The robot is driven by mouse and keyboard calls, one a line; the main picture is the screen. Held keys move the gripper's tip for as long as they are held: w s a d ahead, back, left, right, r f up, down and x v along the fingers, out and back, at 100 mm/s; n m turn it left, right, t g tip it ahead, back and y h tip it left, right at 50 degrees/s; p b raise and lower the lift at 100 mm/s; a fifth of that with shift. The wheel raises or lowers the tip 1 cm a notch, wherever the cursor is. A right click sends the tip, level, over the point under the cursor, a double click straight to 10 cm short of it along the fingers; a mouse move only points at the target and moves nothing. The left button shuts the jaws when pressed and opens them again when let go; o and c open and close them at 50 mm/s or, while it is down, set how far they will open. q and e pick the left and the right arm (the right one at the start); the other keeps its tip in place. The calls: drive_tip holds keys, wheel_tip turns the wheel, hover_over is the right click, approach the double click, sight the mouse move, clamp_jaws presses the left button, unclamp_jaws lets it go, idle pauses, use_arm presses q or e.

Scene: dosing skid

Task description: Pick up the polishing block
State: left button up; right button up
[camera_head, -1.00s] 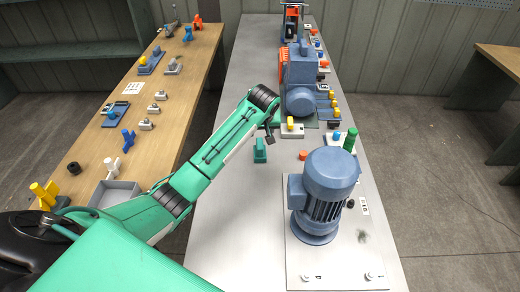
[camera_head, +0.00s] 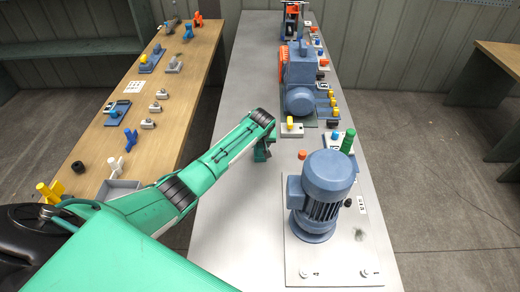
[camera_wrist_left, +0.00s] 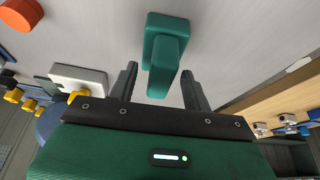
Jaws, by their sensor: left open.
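The polishing block, which I take to be the dark green block with a raised grip (camera_wrist_left: 165,48), lies on the grey bench top. In the head view the block (camera_head: 260,154) is partly hidden by my left wrist. My left gripper (camera_wrist_left: 159,80) is open, with one finger on each side of the block's raised grip in the wrist view. Gaps show between the grip and both fingers. In the head view my left gripper (camera_head: 267,146) is right over the block, small and hard to make out. My right gripper is not in view.
A blue motor (camera_head: 322,188) stands on a light plate to the right. A white block with a yellow knob (camera_head: 291,129) and an orange cap (camera_head: 302,155) are close by. A blue pump unit (camera_head: 299,85) stands farther back. The bench in front of the block is clear.

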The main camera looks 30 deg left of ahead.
use_arm(q)
drive_tip(key=shift+f, duration=0.1)
clamp_jaws()
idle(0.3)
drive_tip(key=shift+w+r, duration=0.1)
drive_tip(key=shift+r, duration=0.4)
wheel_tip(320, 180, up, 19)
drive_tip(key=b, duration=0.5)
